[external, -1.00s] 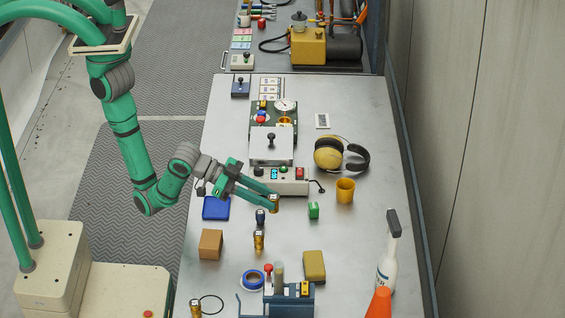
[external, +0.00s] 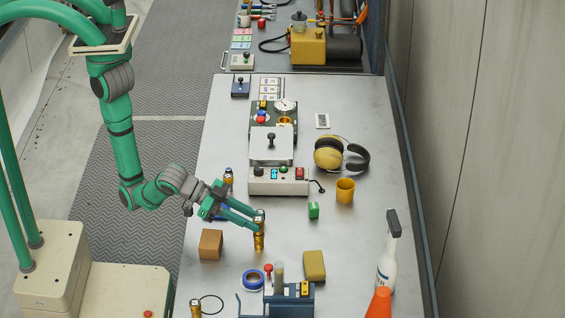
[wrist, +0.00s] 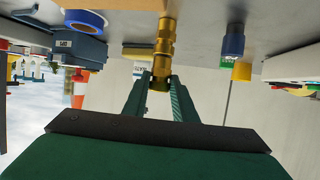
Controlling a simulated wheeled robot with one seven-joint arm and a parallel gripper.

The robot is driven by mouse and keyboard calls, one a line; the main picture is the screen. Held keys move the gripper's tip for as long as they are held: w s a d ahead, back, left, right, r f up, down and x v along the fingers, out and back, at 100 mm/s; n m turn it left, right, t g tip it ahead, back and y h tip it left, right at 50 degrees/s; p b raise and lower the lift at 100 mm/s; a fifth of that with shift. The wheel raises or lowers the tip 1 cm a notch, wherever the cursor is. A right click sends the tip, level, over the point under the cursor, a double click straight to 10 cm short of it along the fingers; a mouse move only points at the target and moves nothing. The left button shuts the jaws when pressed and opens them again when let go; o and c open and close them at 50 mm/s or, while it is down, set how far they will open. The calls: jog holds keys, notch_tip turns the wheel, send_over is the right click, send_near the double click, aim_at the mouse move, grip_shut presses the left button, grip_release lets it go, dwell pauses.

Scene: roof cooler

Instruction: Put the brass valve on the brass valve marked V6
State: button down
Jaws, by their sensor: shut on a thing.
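My gripper (external: 256,222) is shut on a small brass valve (external: 260,215). It holds the valve upright, directly over a standing brass valve (external: 258,241) on the bench. In the wrist view, which is upside down, the held valve (wrist: 160,80) sits between my fingertips and lines up with the standing valve (wrist: 164,38). The two look end to end; I cannot tell whether the held one rests fully on the other. No V6 marking is legible. Another brass valve (external: 195,308) stands at the front left.
A cardboard-coloured block (external: 211,244) is left of the stack. Blue tape (external: 251,280), a blue-grey device (external: 289,298) and a yellow sponge (external: 314,265) are in front.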

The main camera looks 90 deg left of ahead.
jog(key=shift+f, duration=0.15)
jog(key=c, duration=1.4)
grip_release()
jog(key=shift+c, duration=0.2)
jog(key=v, duration=0.7)
jog(key=shift+s+r, duration=0.2)
jog(key=shift+r, duration=0.1)
jog(key=shift+d, duration=0.1)
